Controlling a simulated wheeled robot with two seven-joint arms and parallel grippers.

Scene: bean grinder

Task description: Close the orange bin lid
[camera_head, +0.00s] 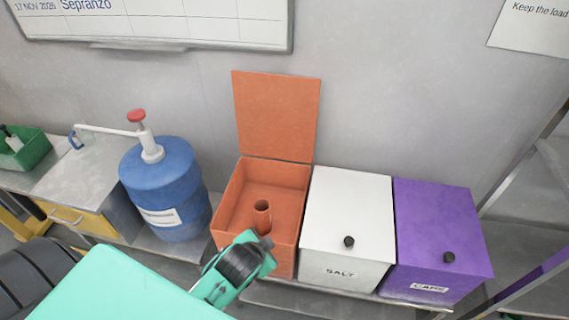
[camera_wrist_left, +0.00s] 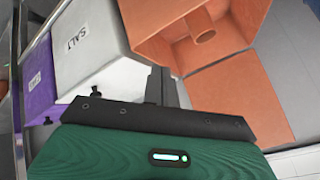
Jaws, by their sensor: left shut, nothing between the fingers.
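The orange bin (camera_head: 228,205) stands open in the head view, its square lid (camera_head: 276,115) raised upright against the wall behind it. A small orange cylinder (camera_head: 262,214) stands inside the bin. My left gripper (camera_head: 266,243) is shut and empty, over the bin's front right side in the head view. In the left wrist view the shut fingers (camera_wrist_left: 161,88) show beside the white bin, with the orange bin (camera_wrist_left: 165,40) and its lid (camera_wrist_left: 237,105) beyond. I cannot tell whether the gripper touches the bin. My right gripper is not in view.
A white bin marked SALT (camera_head: 348,215) and a purple bin (camera_head: 438,232), both lidded with black knobs, stand right of the orange bin. A blue drum (camera_head: 165,190) with a pump stands to the left. A grey wall (camera_head: 390,90) is close behind.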

